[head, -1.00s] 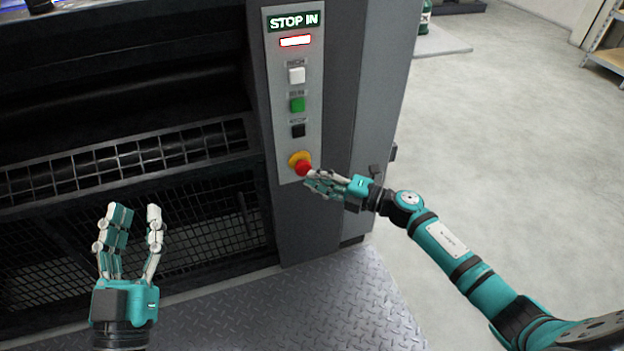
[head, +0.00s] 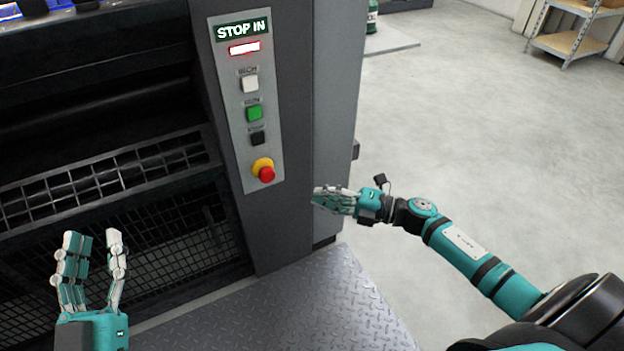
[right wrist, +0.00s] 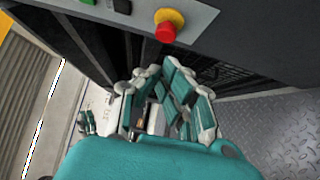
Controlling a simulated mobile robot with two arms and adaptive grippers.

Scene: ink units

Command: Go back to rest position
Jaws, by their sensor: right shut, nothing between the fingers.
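My right gripper (head: 328,198) is shut and empty, in front of the dark grey machine side panel, to the right of and below the red emergency stop button (head: 266,173). It is apart from the button. In the right wrist view the red button on its yellow base (right wrist: 167,28) shows beyond the fingers (right wrist: 172,100). My left gripper (head: 92,262) is at the lower left, fingers pointing up, with a clear gap between the fingers and the thumb. It is open and holds nothing.
The control panel (head: 241,95) carries a lit "STOP IN" sign and white, green and black buttons. A dark mesh guard (head: 130,250) lies behind my left gripper. A diamond-plate step (head: 290,310) is below. Open grey floor (head: 450,110) lies to the right, with a shelf (head: 570,45) far back.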

